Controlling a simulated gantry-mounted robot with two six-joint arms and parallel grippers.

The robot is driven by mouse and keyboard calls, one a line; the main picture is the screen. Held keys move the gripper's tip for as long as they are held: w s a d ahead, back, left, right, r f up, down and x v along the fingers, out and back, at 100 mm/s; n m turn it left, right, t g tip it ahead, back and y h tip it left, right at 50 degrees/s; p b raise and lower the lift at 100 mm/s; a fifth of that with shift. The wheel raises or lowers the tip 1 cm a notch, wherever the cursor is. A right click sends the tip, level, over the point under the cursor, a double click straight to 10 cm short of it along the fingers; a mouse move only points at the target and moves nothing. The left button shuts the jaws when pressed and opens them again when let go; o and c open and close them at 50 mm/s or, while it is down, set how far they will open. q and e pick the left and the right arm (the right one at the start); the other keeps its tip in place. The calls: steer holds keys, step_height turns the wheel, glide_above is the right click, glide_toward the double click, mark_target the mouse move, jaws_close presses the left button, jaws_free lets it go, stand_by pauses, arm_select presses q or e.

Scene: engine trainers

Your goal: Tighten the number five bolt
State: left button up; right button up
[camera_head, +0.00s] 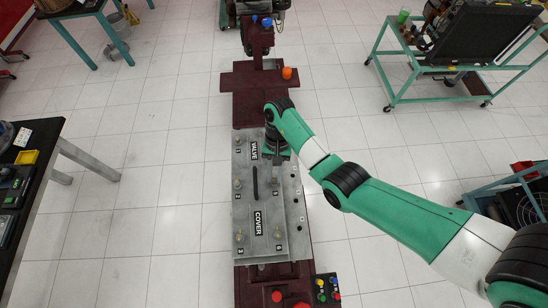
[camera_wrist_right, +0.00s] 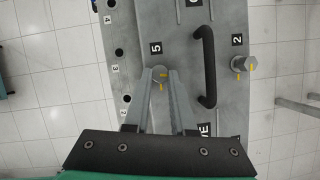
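The grey valve cover (camera_head: 248,215) lies on a dark red stand, with numbered bolts along both sides. The number five bolt (camera_wrist_right: 159,74) is silver with a yellow mark and stands by the "5" label; it also shows in the head view (camera_head: 275,182). My right gripper (camera_wrist_right: 161,76) points at it with its fingers apart, one on each side of the bolt head in the picture. I cannot tell whether they touch it. In the head view my right gripper (camera_head: 277,160) is above the upper right of the cover. My left gripper is out of view.
A black handle (camera_wrist_right: 207,66) rises from the middle of the cover, near the number two bolt (camera_wrist_right: 244,64). A button box (camera_head: 327,288) is at the lower right of the stand. A dark table (camera_head: 40,140) is at the left. White floor lies around.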

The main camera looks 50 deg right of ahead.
jaws_close()
steer(key=shift+s+m, duration=0.1)
steer(key=shift+m, duration=0.3)
steer(key=m+t, duration=0.1)
steer(key=m, duration=0.1)
steer(key=shift+s+d+m+y, duration=0.1)
steer(key=shift+m+y, duration=0.2)
steer(key=shift+m, duration=0.1)
steer(key=m+t, duration=0.1)
steer(key=m, duration=0.2)
steer(key=shift+s+m+t, duration=0.15)
steer(key=shift+m+t, duration=0.15)
steer(key=shift+t, duration=0.1)
steer(key=m, duration=0.2)
steer(key=m+t, duration=0.1)
steer(key=m, duration=0.1)
steer(key=shift+s+m+t, duration=0.2)
steer(key=shift+m+t, duration=0.1)
steer(key=shift+s+m+t+h, duration=0.15)
steer(key=shift+m+t+h, duration=0.45)
steer(key=shift+m, duration=1.3)
steer(key=o, duration=0.6)
jaws_free()
